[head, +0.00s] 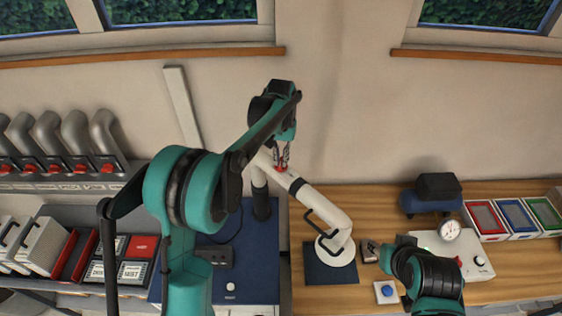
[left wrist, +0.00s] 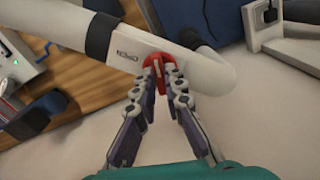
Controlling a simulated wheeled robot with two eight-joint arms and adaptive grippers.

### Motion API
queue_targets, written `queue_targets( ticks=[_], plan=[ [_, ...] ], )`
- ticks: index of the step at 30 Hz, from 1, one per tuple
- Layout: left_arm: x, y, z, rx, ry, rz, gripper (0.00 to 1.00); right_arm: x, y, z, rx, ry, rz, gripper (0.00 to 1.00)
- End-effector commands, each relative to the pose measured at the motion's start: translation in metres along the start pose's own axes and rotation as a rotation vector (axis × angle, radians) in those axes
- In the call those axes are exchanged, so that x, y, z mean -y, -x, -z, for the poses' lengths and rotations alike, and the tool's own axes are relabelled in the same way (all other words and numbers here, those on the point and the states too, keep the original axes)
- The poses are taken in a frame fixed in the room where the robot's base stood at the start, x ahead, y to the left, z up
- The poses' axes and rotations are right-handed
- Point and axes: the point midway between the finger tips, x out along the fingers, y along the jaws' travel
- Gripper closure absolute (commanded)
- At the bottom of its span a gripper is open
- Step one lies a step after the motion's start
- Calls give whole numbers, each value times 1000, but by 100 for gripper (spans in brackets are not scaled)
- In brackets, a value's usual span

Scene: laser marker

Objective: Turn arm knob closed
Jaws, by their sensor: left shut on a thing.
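The red arm knob (left wrist: 153,66) sits on a white jointed arm (left wrist: 195,68) in the left wrist view. In the head view the knob (head: 281,169) shows just below my gripper's fingertips, on the upper part of the white arm (head: 325,206). My left gripper (head: 282,160) comes down from above and is shut on the knob. In the left wrist view its two fingers (left wrist: 158,78) close on either side of the knob. The fingers hide part of it. In the head view part of my right arm shows at the lower right; its fingertips are not visible.
The white arm stands on a dark square mat (head: 318,268) on the wooden table. A gauge (head: 449,230), a blue button box (head: 386,292) and red, blue and green trays (head: 515,216) are to the right. Grey pipes with red knobs (head: 54,167) line the left.

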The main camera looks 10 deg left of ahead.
Motion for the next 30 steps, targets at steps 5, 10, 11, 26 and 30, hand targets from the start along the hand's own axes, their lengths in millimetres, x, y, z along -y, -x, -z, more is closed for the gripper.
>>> queue_targets(
  ticks=[5,10,11,26,30],
  plan=[
    [0,-1,0,-1,-166,1,100,0,-8,-5,0,0,0,60],
    [0,0,0,-1,-313,1,100,0,-12,-8,0,0,0,60],
    [0,0,0,-1,-337,1,100,0,-12,-9,0,0,0,60],
    [1,1,0,-1,-585,1,100,0,-18,-13,0,0,0,60],
    [1,1,0,-1,-605,1,100,0,-19,-13,0,0,0,60]
  ],
)
